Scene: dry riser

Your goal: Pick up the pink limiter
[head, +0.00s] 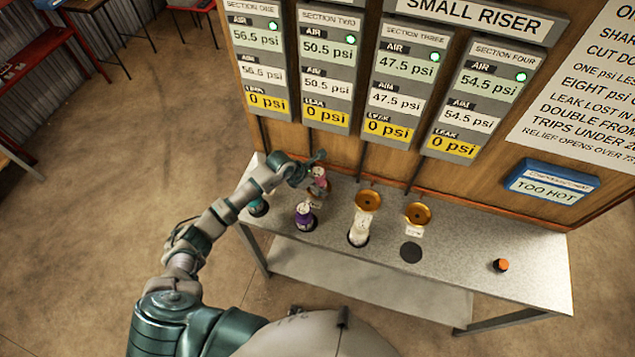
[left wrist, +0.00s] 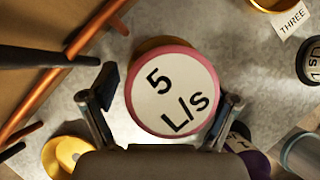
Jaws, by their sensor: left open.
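The pink limiter (left wrist: 172,92) has a pink rim and a white top reading "5 L/S" in the left wrist view. A brass edge shows just behind it. In the head view the pink limiter (head: 321,184) is small and partly hidden by my left gripper (head: 312,168), at the back of the bench. My left gripper (left wrist: 168,98) is open, with one finger on each side of the limiter in the wrist picture. I cannot tell whether the fingers touch it. My right gripper is not in view.
On the grey bench (head: 465,235) stand a teal piece (head: 257,208), a purple piece (head: 305,217), a white piece (head: 358,232) and a brass cup (head: 417,213). An orange-topped knob (head: 501,265) stands right. Copper pipe (left wrist: 85,45) runs along the panel foot.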

